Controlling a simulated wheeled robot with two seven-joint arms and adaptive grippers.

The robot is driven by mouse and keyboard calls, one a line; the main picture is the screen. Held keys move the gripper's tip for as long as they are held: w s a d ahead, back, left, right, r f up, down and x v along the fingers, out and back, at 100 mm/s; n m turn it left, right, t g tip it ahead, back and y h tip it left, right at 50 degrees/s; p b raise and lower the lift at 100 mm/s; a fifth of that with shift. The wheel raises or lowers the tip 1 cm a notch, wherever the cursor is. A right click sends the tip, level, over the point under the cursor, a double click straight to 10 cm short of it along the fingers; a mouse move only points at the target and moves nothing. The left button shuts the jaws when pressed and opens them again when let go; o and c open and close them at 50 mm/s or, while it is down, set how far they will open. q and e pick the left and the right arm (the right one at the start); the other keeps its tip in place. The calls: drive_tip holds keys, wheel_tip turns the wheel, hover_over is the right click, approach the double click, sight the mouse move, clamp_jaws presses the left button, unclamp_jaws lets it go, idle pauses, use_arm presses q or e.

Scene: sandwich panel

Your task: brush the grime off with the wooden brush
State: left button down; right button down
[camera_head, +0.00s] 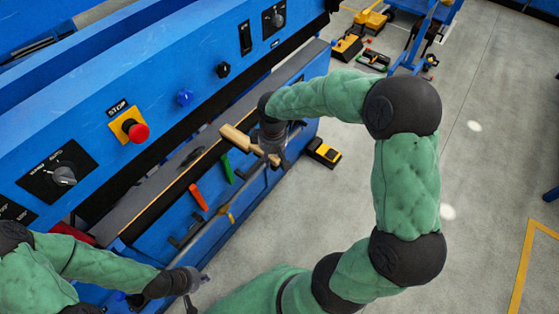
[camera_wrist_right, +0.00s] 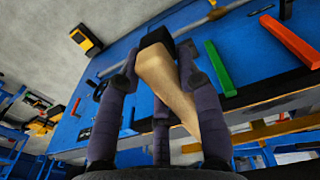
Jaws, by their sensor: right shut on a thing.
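The wooden brush (camera_head: 236,137) is in my right gripper (camera_head: 270,150), over the front ledge of the blue machine. In the right wrist view the gripper's dark fingers (camera_wrist_right: 155,95) close around its pale wooden body (camera_wrist_right: 168,85), with a dark end (camera_wrist_right: 155,38) pointing away. I cannot tell whether the brush touches the machine. A dark patch (camera_head: 192,156) shows on the grey ledge; I cannot tell if it is grime. My left gripper (camera_head: 200,281) is at the lower left, apart from the brush; its jaw state is unclear.
The blue machine (camera_head: 150,85) carries a red stop button (camera_head: 139,133) and knobs. A red handle (camera_head: 198,197) and a green handle (camera_head: 227,168) sit on its front near a long grey bar (camera_head: 205,233). A yellow-black pedal (camera_head: 324,152) is on the floor. Grey floor (camera_head: 320,215) is open at right.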

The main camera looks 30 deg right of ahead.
sight(241, 142)
drive_tip(key=w, duration=0.2)
drive_tip(key=w+a+f+b, duration=0.1)
drive_tip(key=w, duration=0.1)
drive_tip(key=w+a, duration=0.1)
drive_tip(key=w, duration=0.1)
drive_tip(key=shift+w+a+f, duration=0.15)
drive_tip(key=shift+w+f, duration=0.1)
drive_tip(key=shift+f, duration=0.15)
drive_tip(key=shift+w+a+f, duration=0.2)
drive_tip(key=shift+w+a, duration=0.15)
drive_tip(key=shift+w, duration=0.65)
drive_tip(key=shift+w+a+f, duration=0.15)
drive_tip(key=shift+w+a, duration=0.25)
drive_tip(key=shift+w, duration=0.65)
drive_tip(key=shift+w+a+f, duration=0.2)
drive_tip(key=shift+w+a, duration=0.15)
drive_tip(key=shift+w, duration=0.8)
drive_tip(key=shift+f, duration=0.3)
drive_tip(key=shift+a, duration=0.2)
drive_tip(key=a, duration=0.1)
drive_tip(key=s+a, duration=0.1)
drive_tip(key=a, duration=0.1)
drive_tip(key=shift+s+a+r, duration=0.1)
drive_tip(key=shift+s+a, duration=0.15)
drive_tip(key=shift+a, duration=0.15)
